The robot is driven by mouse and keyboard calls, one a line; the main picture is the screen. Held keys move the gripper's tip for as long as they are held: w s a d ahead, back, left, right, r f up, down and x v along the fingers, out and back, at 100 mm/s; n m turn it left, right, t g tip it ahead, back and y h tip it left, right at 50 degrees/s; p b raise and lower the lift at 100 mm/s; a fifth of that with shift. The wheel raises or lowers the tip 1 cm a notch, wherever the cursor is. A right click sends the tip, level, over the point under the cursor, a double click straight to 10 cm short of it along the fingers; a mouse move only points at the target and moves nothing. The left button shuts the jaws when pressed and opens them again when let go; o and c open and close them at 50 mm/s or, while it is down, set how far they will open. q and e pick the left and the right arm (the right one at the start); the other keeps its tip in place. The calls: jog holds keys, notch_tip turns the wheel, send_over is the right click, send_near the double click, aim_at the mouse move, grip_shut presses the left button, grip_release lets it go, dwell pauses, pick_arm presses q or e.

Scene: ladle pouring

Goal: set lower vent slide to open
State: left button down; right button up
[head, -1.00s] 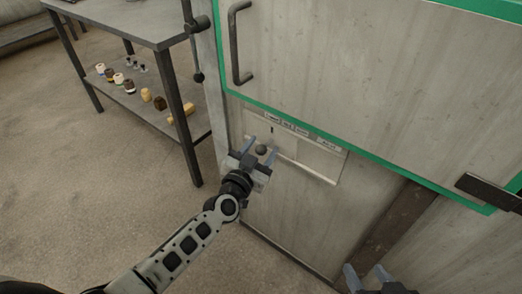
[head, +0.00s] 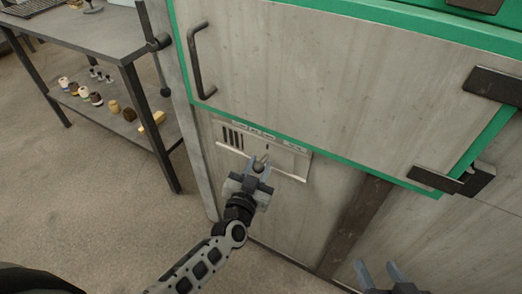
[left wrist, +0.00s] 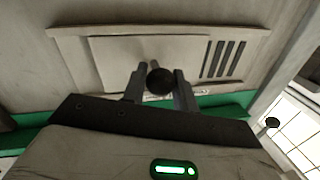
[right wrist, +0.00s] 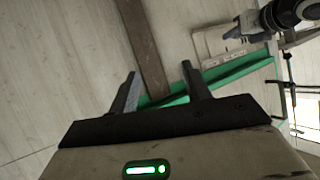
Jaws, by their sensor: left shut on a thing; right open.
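The lower vent (head: 307,156) is a pale framed panel low on the furnace front. Its slide plate (left wrist: 125,52) carries a dark round knob (left wrist: 160,81). Several dark slots (head: 232,138) show uncovered at the vent's left end in the head view; they appear at the right in the left wrist view (left wrist: 222,58). My left gripper (head: 259,166) is shut on the knob, one finger on each side of it. My right gripper (head: 378,264) is open and empty at the lower right, away from the vent; it also shows in its wrist view (right wrist: 159,75).
A green-edged door (head: 300,70) with a dark handle (head: 197,62) is above the vent. Dark hinge-like brackets (head: 435,180) stick out at the right. A shelf table (head: 90,45) with small jars stands at the left. The floor in front is clear.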

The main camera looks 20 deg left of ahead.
pick_arm(q)
jog(key=shift+s+d, duration=0.1)
jog(key=shift+d, duration=0.25)
jog(key=c, duration=1.1)
grip_release()
jog(key=shift+c, duration=0.2)
pick_arm(e)
jog(key=shift+w+f, duration=0.15)
jog(key=shift+f, duration=0.15)
jog(key=shift+s+f, duration=0.15)
jog(key=shift+s, duration=0.05)
